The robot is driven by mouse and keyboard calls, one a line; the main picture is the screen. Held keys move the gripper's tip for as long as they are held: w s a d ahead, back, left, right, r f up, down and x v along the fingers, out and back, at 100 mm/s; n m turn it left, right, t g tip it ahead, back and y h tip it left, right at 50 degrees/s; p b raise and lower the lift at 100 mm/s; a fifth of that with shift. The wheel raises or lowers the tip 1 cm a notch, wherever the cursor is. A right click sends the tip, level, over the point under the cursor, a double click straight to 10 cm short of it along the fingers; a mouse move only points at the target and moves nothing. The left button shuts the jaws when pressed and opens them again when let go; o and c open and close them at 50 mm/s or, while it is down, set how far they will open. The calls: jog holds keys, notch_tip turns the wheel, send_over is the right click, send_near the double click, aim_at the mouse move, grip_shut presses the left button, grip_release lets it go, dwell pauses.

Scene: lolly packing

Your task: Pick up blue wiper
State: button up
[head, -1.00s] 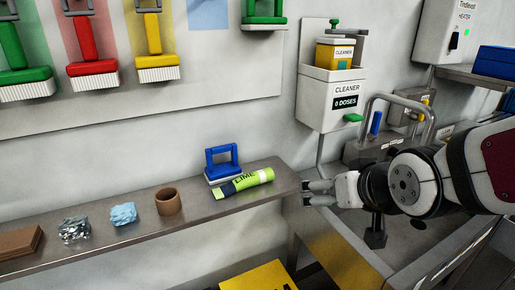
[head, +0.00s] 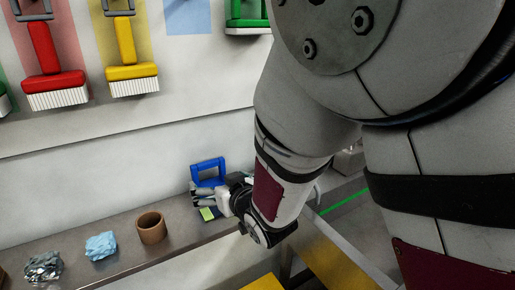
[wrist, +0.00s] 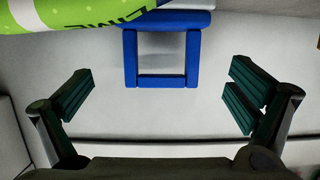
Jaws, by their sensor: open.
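The blue wiper (head: 208,168) stands on the metal shelf against the wall in the head view, with its lower part partly hidden by my gripper. In the wrist view its blue frame handle (wrist: 190,52) shows at the top centre, between and beyond the fingers. My gripper (wrist: 160,100) is open and empty, with one finger on each side of the handle's line and apart from it. In the head view my gripper (head: 208,201) is right in front of the wiper. A green lime tube (wrist: 80,17) lies beside the wiper and overlaps the top left of the wrist view.
On the shelf (head: 190,236) to the left are a brown ring (head: 151,228), a crumpled blue cloth (head: 101,245) and crumpled foil (head: 44,267). Red (head: 52,87) and yellow (head: 131,76) brushes hang on the wall above. My arm hides much of the right side.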

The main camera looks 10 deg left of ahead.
aim_at(209, 165)
jog(key=shift+x, duration=3.7)
jog(key=shift+r, duration=0.1)
jog(key=c, duration=1.4)
jog(key=shift+a+r, duration=0.1)
jog(key=shift+r, duration=0.05)
jog(key=shift+r, duration=0.55)
notch_tip(209, 165, up, 2)
jog(key=shift+r, duration=0.1)
jog(key=s+d, duration=0.2)
jog(key=s, duration=0.2)
jog(key=s+d+r, duration=0.1)
jog(key=s+d, duration=0.1)
jog(key=s, duration=0.3)
jog(key=s+d, duration=0.3)
jog(key=s, duration=0.2)
jog(key=shift+s+r, duration=0.2)
jog(key=shift+s, duration=0.05)
